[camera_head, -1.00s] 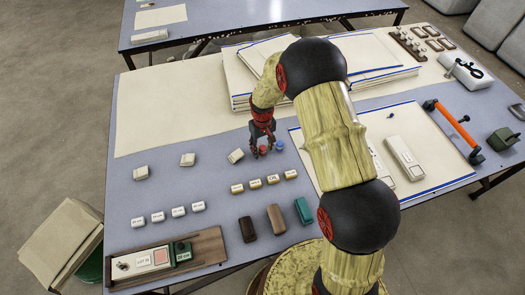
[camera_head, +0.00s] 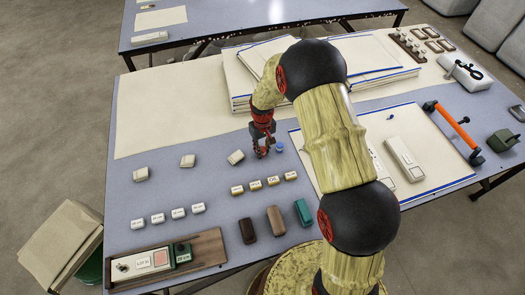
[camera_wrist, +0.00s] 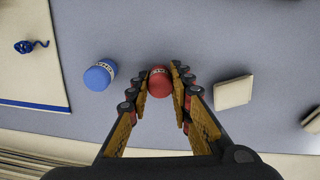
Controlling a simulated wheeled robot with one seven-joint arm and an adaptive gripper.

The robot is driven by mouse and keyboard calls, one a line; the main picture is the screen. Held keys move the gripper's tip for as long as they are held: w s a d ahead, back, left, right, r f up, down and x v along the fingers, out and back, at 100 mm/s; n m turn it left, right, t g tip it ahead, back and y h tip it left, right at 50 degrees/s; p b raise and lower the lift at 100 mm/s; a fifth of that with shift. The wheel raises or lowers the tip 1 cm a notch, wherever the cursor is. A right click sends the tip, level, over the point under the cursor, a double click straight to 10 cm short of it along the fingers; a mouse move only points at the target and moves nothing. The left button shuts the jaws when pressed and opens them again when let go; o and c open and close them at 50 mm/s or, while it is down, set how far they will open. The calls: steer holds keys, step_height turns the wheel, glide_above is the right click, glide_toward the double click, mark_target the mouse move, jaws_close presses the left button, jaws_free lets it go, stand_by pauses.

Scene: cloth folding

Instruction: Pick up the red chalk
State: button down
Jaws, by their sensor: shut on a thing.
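The red chalk (camera_wrist: 160,82) is a short red cylinder with a pale printed label, seen between my fingertips in the wrist view. My gripper (camera_wrist: 160,90) is shut on it, one finger on each side. In the head view my gripper (camera_head: 261,153) points down near the middle of the table, and the red chalk is mostly hidden by the fingers there. The blue chalk (camera_wrist: 100,75) lies just to the left of my gripper in the wrist view, apart from it. It also shows in the head view (camera_head: 279,147), to the right of my fingers.
Pale blocks (camera_head: 236,157) lie left of my gripper. Small labelled blocks (camera_head: 255,184) and brown and green blocks (camera_head: 276,219) stand nearer me. Stacked boards (camera_head: 240,98) lie behind. A blue-edged board (camera_head: 440,165) lies right. Bare table (camera_head: 150,195) shows at left.

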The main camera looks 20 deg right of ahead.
mark_target(263, 150)
steer(key=shift+r, duration=0.15)
steer(key=shift+r, duration=0.25)
steer(key=r, duration=0.1)
steer(key=r+p, duration=0.2)
steer(key=shift+s+r, duration=0.25)
steer(key=shift+s, duration=0.05)
steer(key=s+r+p, duration=0.3)
steer(key=s+r, duration=0.5)
steer(key=s, duration=0.5)
steer(key=shift+s+r+p, duration=0.25)
steer(key=shift+r+p, duration=0.05)
steer(key=shift+r, duration=0.05)
steer(key=c, duration=2.1)
jaws_free()
steer(key=c, duration=0.5)
